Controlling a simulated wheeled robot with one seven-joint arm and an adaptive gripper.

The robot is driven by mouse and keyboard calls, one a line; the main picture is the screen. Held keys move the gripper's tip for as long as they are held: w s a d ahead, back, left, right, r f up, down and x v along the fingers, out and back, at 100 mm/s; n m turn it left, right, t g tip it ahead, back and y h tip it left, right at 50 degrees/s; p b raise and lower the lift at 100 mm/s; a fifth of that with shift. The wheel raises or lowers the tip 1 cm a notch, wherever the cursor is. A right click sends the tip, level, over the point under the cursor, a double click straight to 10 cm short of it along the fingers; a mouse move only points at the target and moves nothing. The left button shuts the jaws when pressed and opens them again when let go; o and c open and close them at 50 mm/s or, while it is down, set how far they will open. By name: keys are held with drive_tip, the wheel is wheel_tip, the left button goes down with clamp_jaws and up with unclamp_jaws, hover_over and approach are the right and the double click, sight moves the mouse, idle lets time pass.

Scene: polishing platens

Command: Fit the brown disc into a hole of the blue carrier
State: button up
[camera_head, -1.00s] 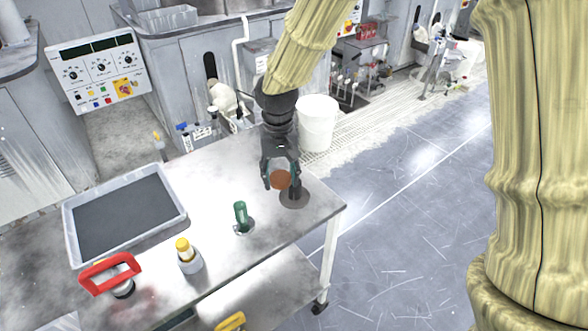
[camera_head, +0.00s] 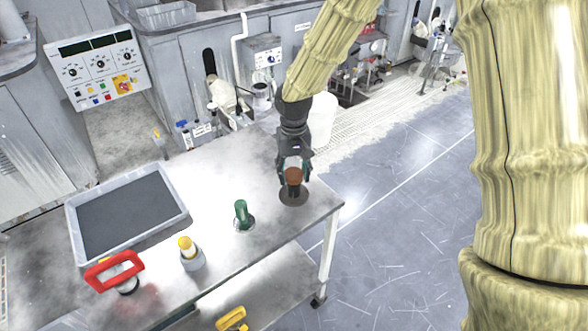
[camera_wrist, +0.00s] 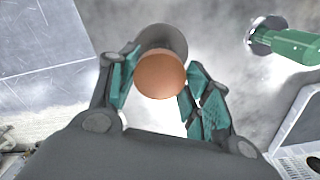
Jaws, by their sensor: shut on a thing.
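The brown disc (camera_head: 293,175) is between the fingers of my gripper (camera_head: 294,171), over the right end of the metal table. In the wrist view the disc (camera_wrist: 160,74) shows its round brown face between the green-padded fingers of my gripper (camera_wrist: 158,85), which is shut on it. Below it is a dark post on a round dark grey base (camera_head: 293,198). The base also shows behind the disc in the wrist view (camera_wrist: 162,36). I cannot tell whether the disc touches the post. I see no blue carrier in either view.
On the table (camera_head: 215,176) stand a green-handled piece (camera_head: 241,213) and a yellow-topped piece (camera_head: 190,252). A red-handled tool (camera_head: 115,270) is at front left, beside a grey tray (camera_head: 184,208) with a dark bed. The table's middle is clear; its right edge is close to my gripper.

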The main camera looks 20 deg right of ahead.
sight(294, 173)
drive_tip(key=o, duration=1.1)
drive_tip(key=shift+f, duration=0.1)
drive_tip(key=shift+c, duration=0.2)
wheel_tip(294, 173, up, 12)
drive_tip(key=b, duration=0.1)
